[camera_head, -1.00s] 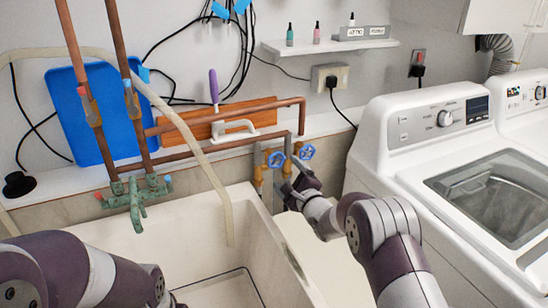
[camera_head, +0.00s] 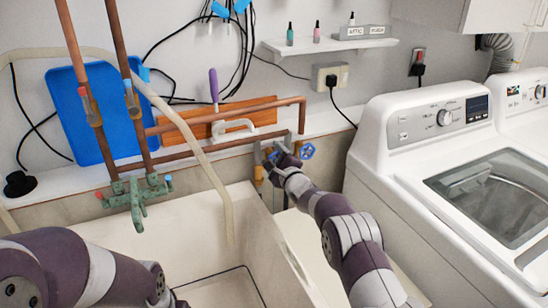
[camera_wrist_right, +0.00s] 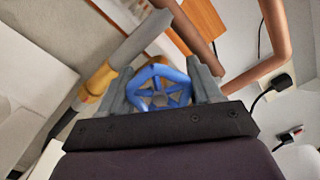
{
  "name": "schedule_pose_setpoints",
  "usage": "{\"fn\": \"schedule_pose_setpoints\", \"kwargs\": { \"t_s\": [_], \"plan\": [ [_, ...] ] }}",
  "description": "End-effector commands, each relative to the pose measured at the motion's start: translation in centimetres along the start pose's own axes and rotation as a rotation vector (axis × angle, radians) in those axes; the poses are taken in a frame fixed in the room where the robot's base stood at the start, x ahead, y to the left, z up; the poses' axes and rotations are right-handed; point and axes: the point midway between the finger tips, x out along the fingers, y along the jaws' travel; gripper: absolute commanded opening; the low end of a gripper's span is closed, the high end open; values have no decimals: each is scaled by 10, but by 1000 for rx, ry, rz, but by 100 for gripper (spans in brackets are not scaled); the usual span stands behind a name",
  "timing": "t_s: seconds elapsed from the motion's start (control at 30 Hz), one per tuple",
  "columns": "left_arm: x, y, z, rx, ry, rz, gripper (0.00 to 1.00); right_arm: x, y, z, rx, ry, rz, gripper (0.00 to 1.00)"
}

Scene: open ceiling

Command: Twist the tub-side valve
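The tub-side valve has a blue spoked handwheel (camera_wrist_right: 160,88), seen close up in the right wrist view. In the head view my right gripper (camera_head: 274,154) is at this valve, beside the tub's back right corner, and mostly hides the wheel. In the right wrist view the two grey fingers of my right gripper (camera_wrist_right: 162,85) stand apart, one on each side of the wheel. I cannot tell whether they touch its rim. The second blue valve wheel (camera_head: 307,151) is just right of the gripper. My left arm shows at the lower left; its gripper is out of view.
The cream utility tub (camera_head: 270,235) stands in front of the valves. Copper pipes (camera_head: 225,118) run along the wall above them. A white washing machine (camera_head: 372,165) stands to the right. A pale hose (camera_head: 205,165) hangs into the tub.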

Motion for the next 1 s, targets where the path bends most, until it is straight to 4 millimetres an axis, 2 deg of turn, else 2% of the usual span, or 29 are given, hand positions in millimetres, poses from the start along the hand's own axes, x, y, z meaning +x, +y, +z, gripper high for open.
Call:
{"fn": "schedule_pose_setpoints", "kwargs": {
  "t_s": [0.07, 0.47, 1.0],
  "plan": [
    [0, 0, 0, 0, 0, 0, 0, 0, 0, 0, 0, 1, 0, 33],
    [3, 0, 0, 0, 0, 0, 0, 0, 1, -1, -46, 1, 1, 33],
    [16, 0, 2, 0, 0, 0, 0, 0, 2, -2, -418, 2, 3, 33]
  ]
}}
